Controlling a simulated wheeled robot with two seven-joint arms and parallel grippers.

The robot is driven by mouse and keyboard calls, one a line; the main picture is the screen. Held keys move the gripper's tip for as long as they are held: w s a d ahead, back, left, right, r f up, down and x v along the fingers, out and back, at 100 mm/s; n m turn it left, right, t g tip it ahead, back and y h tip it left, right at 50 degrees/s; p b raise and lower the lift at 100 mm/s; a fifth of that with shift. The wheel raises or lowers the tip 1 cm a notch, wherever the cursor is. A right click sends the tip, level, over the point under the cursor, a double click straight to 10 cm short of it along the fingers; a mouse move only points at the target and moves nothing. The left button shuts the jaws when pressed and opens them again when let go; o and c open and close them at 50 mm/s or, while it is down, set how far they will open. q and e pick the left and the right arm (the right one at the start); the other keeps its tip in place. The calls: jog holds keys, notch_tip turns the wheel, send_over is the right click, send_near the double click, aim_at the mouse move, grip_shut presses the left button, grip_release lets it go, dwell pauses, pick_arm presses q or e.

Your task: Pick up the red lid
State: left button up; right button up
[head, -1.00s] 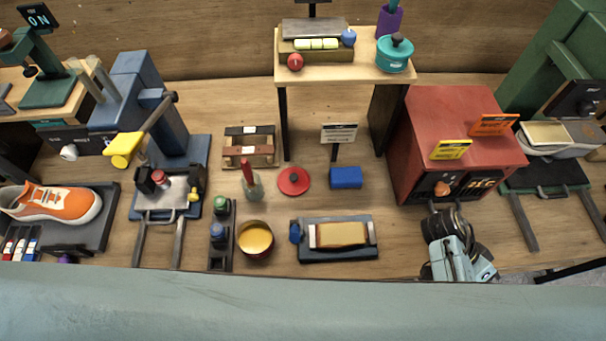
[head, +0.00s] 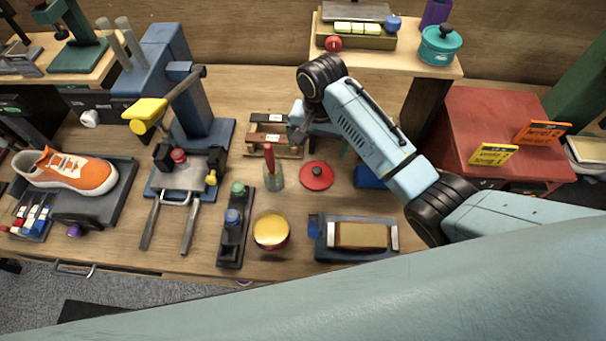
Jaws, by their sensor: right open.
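The red lid (head: 317,181), a round disc with a dark knob, lies flat on the wooden table near the middle of the head view. My right gripper (head: 318,140) is open, just behind the lid and above the table. It is apart from the lid, and my wrist and forearm partly hide it. A round container (head: 271,231) with yellow contents stands in front and to the left of the lid, uncovered. My left gripper is not in view.
A red-handled brush (head: 272,170) stands left of the lid. A blue block (head: 368,177) lies to its right, partly behind my arm. A tray with a tan pad (head: 360,236) is in front. A wooden rack (head: 265,140) and a raised shelf (head: 390,52) stand behind.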

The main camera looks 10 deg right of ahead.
send_over(317, 169)
jog(key=f, duration=0.6)
jog(key=shift+a, duration=0.2)
jog(key=f+b, duration=0.1)
jog(key=f, duration=0.4)
jog(key=shift+d+f, duration=0.2)
jog(key=c, duration=0.8)
jog(key=shift+r, duration=0.1)
